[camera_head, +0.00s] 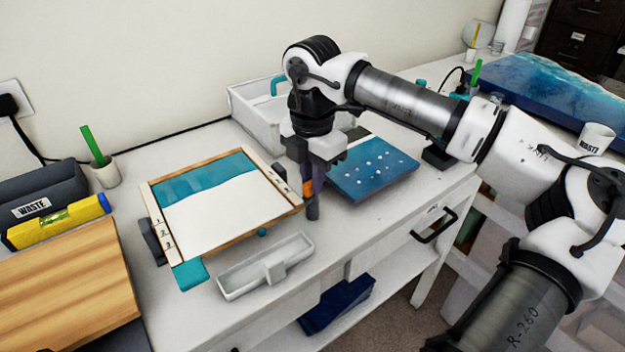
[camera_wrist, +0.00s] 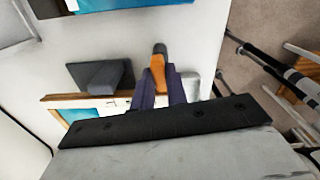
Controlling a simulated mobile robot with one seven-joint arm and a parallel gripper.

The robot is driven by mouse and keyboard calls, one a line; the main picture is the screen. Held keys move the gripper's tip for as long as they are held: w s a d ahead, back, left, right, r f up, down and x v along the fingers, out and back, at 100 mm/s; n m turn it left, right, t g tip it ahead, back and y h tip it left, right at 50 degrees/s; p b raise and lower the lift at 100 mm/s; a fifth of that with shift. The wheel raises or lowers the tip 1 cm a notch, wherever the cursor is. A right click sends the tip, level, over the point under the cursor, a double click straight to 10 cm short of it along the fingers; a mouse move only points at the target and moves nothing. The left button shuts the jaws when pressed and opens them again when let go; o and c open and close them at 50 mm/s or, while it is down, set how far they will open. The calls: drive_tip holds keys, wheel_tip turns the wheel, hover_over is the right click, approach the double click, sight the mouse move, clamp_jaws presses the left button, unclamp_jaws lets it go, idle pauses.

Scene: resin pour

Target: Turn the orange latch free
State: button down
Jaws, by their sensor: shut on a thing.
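The orange latch (camera_head: 308,188) stands at the right corner of the wood-edged mould frame (camera_head: 222,254). My gripper (camera_head: 312,186) points down over that corner, with its dark fingers on either side of the latch. In the wrist view, the orange latch (camera_wrist: 158,72) sits between the two purple fingertips (camera_wrist: 160,92), and they are shut on it. A dark rounded end shows just beyond the orange part. The fingers hide part of the latch and how it joins the frame. The mould frame's wooden edge (camera_wrist: 70,98) is also in the wrist view.
A blue panel with white dots (camera_head: 372,172) lies close to the right of my gripper. A pale grey trough (camera_head: 240,284) sits in front of the frame, near the table edge. A white bin (camera_head: 258,120) stands behind. A dark wedge-shaped block (camera_wrist: 98,75) is beside the latch in the wrist view.

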drive_tip(key=n+b, duration=0.2)
drive_tip(key=n, duration=0.1)
drive_tip(key=shift+f+n, duration=0.1)
drive_tip(key=shift+n, duration=0.2)
drive_tip(key=n+b, duration=0.1)
drive_tip(key=n, duration=0.3)
drive_tip(key=shift+n, duration=0.3)
drive_tip(key=n+b, duration=0.1)
drive_tip(key=n, duration=0.3)
drive_tip(key=shift+n, duration=1.9)
drive_tip(key=c, duration=1.4)
unclamp_jaws()
